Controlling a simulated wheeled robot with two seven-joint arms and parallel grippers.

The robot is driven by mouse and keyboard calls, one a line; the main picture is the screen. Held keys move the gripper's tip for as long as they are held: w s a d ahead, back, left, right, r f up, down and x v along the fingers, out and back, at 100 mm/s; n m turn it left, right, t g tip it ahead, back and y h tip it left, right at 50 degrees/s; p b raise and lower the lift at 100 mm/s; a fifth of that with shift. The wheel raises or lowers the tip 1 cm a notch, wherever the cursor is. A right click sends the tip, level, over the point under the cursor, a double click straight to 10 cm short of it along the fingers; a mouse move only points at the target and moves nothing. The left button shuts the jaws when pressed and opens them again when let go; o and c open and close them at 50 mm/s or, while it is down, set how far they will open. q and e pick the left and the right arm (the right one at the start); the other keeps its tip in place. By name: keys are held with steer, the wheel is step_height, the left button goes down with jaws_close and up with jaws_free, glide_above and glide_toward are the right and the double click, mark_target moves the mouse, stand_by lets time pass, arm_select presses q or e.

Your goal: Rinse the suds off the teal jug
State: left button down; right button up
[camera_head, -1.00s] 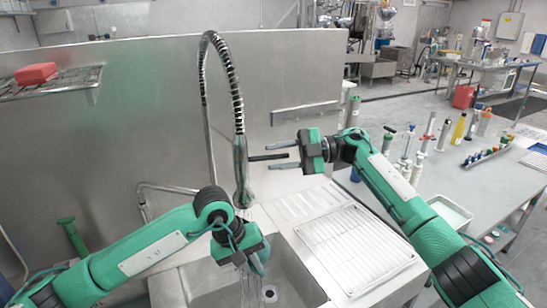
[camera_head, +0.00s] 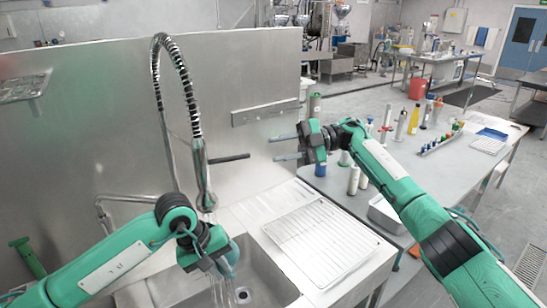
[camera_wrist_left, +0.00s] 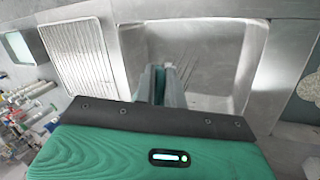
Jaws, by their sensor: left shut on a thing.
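The teal jug (camera_head: 233,252) is mostly hidden behind my left gripper (camera_head: 222,262), which is shut on it over the sink (camera_head: 262,278). Only a small part of the jug shows at the gripper's right side. The spray tap (camera_head: 203,180) hangs right above, and thin streams of water fall past the gripper into the basin. In the left wrist view, the fingers (camera_wrist_left: 160,85) reach over the basin with a narrow teal strip between them. Suds cannot be made out. My right gripper (camera_head: 286,147) is open and empty, level, pointing left above the counter.
A wire drying rack (camera_head: 318,240) lies on the drainboard right of the basin. The grey table (camera_head: 385,170) on the right carries bottles, spools and a tray (camera_head: 385,213). A steel splashback (camera_head: 240,60) stands behind the sink. A dark bar (camera_head: 230,158) juts beside the tap.

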stand_by(0.4)
steer(key=shift+f, duration=0.1)
steer(key=c, duration=0.5)
steer(key=shift+s+a+f, duration=0.15)
steer(key=shift+a+f, duration=0.05)
steer(key=shift+f, duration=0.05)
jaws_close()
steer(key=s+d+f+n+t+y, duration=0.2)
steer(key=s+f+n+t+y, duration=0.5)
steer(key=s+f, duration=0.25)
steer(key=m, duration=0.1)
glide_toward(230, 159)
steer(key=s+a, duration=0.2)
steer(key=a, duration=0.1)
steer(key=shift+w+a+r+t, duration=0.3)
steer(key=shift+w+a+r, duration=0.2)
steer(key=shift+w, duration=0.2)
steer(key=shift+w+a+r+t, duration=0.3)
steer(key=shift+w+a+r, duration=0.15)
steer(key=shift+w, duration=0.25)
